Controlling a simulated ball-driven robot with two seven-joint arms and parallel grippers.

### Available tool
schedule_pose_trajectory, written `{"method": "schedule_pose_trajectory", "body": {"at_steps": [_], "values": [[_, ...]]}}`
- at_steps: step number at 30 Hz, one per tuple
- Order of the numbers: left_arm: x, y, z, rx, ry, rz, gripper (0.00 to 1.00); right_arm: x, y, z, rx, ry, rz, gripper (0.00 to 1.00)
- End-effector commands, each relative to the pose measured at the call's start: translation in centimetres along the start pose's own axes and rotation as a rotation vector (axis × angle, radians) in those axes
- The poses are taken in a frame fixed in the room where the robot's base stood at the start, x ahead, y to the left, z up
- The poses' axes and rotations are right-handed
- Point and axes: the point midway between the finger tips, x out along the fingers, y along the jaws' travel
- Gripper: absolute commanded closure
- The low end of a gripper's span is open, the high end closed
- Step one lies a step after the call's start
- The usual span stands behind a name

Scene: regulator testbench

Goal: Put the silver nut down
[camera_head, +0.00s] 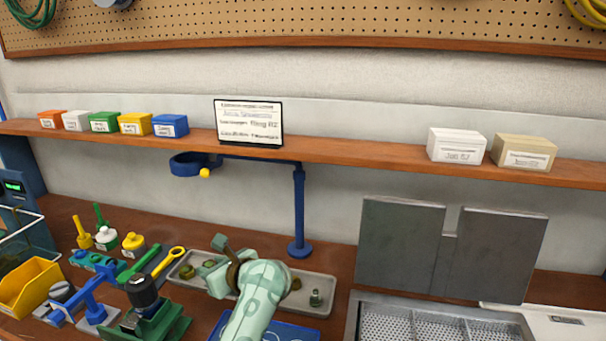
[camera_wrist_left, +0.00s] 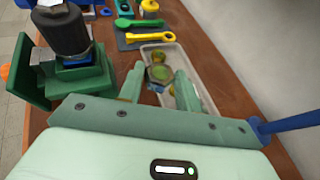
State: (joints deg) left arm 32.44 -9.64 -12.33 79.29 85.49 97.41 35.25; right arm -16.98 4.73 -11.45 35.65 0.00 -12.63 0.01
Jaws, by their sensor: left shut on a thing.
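The silver nut (camera_wrist_left: 158,74) shows in the left wrist view as a grey hexagonal piece with a greenish middle, between the fingertips of my left gripper (camera_wrist_left: 160,86). In the head view my left gripper (camera_head: 229,264) is over the left half of the long grey tray (camera_head: 312,283); the nut cannot be made out clearly there behind the fingers. The gripper is shut on the nut. Whether the nut touches the tray cannot be told. My right gripper is not in view.
Small brass-coloured fittings (camera_head: 187,271) and a small green-grey piece (camera_head: 315,298) lie in the tray. A yellow wrench (camera_head: 170,261), a green vise (camera_head: 160,326) and a yellow bin (camera_head: 30,287) stand to the left. A blue stand (camera_head: 299,215) rises behind the tray.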

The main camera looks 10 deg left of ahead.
Motion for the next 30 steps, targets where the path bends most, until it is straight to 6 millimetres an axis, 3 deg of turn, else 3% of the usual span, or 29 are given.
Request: {"method": "schedule_pose_trajectory", "body": {"at_steps": [5,10,15,18,23,30], "values": [[-2.5,-0.7,1.9,0.094,-0.005,-0.244,0.89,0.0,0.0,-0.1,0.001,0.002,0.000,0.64],[-7.5,-0.3,6.4,0.228,-0.006,-0.589,0.89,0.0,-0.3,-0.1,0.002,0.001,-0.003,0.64],[-12.7,1.8,10.5,0.333,-0.009,-0.841,0.89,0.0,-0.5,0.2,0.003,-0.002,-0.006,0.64],[-14.9,3.4,11.9,0.371,-0.008,-0.910,0.89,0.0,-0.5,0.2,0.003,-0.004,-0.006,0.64],[-15.7,5.3,12.3,0.382,0.001,-0.919,0.89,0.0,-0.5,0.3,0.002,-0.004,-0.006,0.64],[-15.8,5.0,12.6,0.380,-0.003,-0.920,0.89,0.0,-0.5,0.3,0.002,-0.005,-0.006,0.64]]}}
